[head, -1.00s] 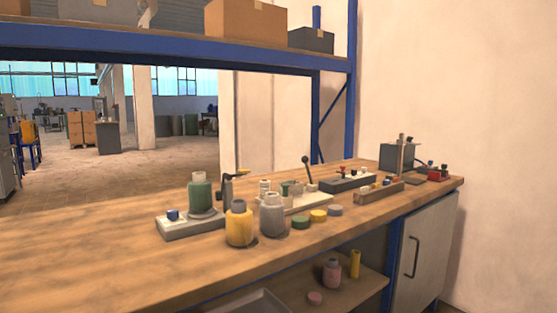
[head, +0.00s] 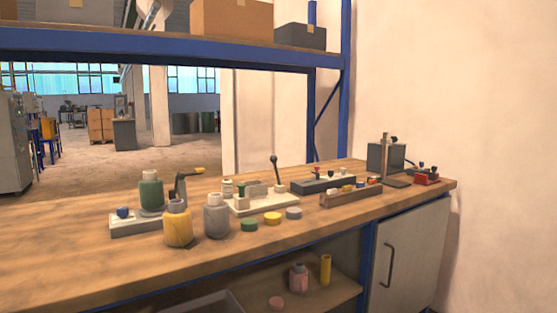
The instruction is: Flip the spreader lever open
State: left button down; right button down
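A dark lever (head: 275,168) with a ball knob stands nearly upright on a white base plate (head: 262,204) on the workbench. The plate also carries a green-and-white part (head: 241,196) and pale blocks. No label shows which one is the spreader lever. Neither of my grippers is in view.
A green jar (head: 151,191), yellow jar (head: 178,224) and grey jar (head: 216,216) stand left of the plate. Coloured discs (head: 272,218) lie in front. Dark and brown racks stand right. A blue shelf beam (head: 150,47) crosses above. The bench's left front is clear.

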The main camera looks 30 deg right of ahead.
aim_at(273, 159)
jog(key=k+l, duration=0.1)
jog(key=l, duration=0.3)
jog(key=k+l, duration=0.1)
jog(key=l, duration=0.25)
jog(key=k+l+u, duration=0.1)
jog(key=l, duration=0.3)
jog(key=k+l, duration=0.1)
jog(key=l, duration=0.25)
jog(key=k+l, duration=0.1)
jog(key=l, duration=0.25)
jog(key=k+l, duration=0.1)
jog(key=l, duration=0.3)
jog(key=u, duration=0.05)
